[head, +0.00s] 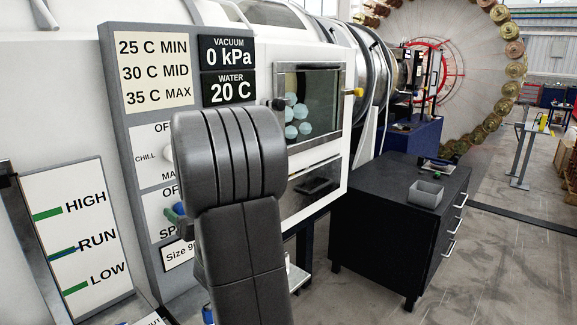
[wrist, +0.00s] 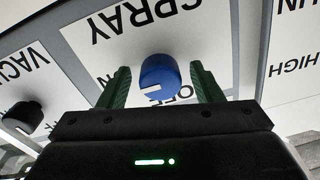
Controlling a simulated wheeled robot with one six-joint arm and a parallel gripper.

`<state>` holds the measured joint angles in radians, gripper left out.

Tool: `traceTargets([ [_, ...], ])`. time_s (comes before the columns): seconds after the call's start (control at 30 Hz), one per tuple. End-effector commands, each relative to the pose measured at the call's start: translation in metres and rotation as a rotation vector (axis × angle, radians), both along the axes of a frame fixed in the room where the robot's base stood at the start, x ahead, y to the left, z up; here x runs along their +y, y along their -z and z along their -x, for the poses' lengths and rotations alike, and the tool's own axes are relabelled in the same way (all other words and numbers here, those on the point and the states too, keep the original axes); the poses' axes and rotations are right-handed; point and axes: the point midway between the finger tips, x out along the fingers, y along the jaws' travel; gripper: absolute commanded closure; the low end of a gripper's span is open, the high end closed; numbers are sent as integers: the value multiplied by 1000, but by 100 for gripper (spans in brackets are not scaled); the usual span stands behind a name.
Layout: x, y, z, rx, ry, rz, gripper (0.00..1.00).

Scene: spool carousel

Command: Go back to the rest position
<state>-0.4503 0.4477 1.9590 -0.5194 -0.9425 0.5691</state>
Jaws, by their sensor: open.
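My gripper (wrist: 159,70) is open in the wrist view, with one green finger on each side of a blue knob (wrist: 158,75). Gaps show between the fingers and the knob, and I see no contact. The knob has a white mark at its lower left and sits on a white panel (wrist: 210,25) lettered SPRAY and OFF, upside down in this view. In the head view my dark arm stands in front of the control panel and hides most of the gripper; a bit of green finger (head: 171,215) shows at its left edge.
A black knob (wrist: 22,118) on a vacuum panel is at the left of the wrist view. In the head view are a HIGH/RUN/LOW gauge (head: 100,185), a window (head: 325,95) with pale round things behind it, and a black drawer cabinet (head: 385,235) bearing a grey tray (head: 426,192). Open floor is at right.

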Motion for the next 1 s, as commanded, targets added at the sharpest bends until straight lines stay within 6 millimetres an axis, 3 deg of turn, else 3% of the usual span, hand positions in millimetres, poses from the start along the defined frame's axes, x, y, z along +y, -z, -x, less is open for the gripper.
traceTargets([
  [1.0,-1,-4,0,-574,0,516,41],
])
